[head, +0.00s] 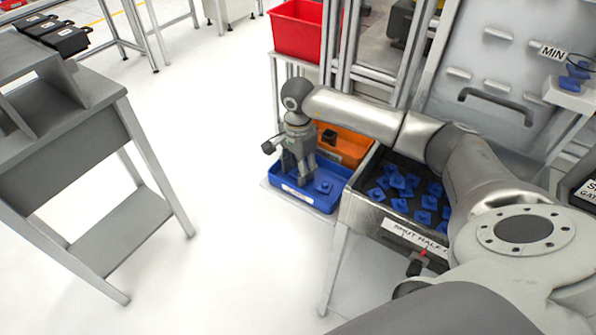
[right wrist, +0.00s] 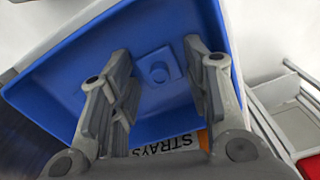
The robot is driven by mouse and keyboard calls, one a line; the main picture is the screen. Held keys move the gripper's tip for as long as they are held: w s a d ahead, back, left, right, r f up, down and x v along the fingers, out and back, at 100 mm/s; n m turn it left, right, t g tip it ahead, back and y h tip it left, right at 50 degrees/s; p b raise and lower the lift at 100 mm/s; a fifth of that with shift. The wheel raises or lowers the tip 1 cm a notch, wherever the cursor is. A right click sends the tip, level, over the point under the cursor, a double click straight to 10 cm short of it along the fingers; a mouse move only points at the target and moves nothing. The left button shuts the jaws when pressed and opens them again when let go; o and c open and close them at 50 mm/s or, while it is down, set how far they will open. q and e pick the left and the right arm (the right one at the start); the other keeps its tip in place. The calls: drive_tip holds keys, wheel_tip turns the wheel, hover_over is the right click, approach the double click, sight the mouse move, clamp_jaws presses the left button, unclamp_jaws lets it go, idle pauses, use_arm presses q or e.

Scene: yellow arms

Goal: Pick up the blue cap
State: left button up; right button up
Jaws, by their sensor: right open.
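A blue cap (head: 324,187), a flat square piece with a round raised middle, lies in a shallow blue tray (head: 318,206). In the right wrist view the cap (right wrist: 158,68) sits on the tray's floor (right wrist: 95,62), between my two spread fingers as seen from above. My right gripper (head: 299,176) points down over the tray, to the left of the cap in the head view. It is open and empty. I cannot tell how far above the floor its tips are. My left gripper is not in view.
A metal bin (head: 350,214) with many similar blue pieces stands right of the tray. An orange bin (head: 350,148) is behind it, and a red bin (head: 297,30) stands farther back. A grey workbench (head: 70,150) is at left, with clear floor between.

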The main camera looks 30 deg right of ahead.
drive_tip(key=c, duration=0.5)
